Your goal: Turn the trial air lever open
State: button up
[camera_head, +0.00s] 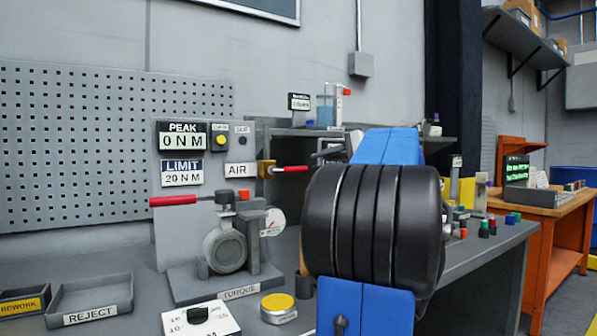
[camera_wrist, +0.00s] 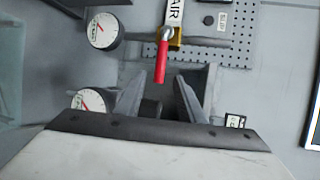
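The trial air lever has a red handle (camera_head: 291,169) that sticks out horizontally to the right of its brass valve body (camera_head: 266,169), beside the AIR label (camera_head: 237,169). In the wrist view the red handle (camera_wrist: 161,62) hangs down the picture from the brass valve (camera_wrist: 174,36). My gripper (camera_wrist: 160,80) is open and empty, with its two grey fingers apart. The handle's free end shows between the fingertips in the picture; the depth gap is unclear. In the head view my arm hides most of the gripper.
A torque rig with another red-handled lever (camera_head: 172,201) and a round gauge (camera_head: 273,222) stands left of my arm. A yellow-topped puck (camera_head: 278,307) and a REJECT tray (camera_head: 90,300) are on the bench. Shelf items stand behind the arm. The wrist view shows gauges (camera_wrist: 103,30).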

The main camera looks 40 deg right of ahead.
aim_at(301, 169)
jog(key=x, duration=0.9)
jog(key=shift+w, duration=0.1)
grip_shut()
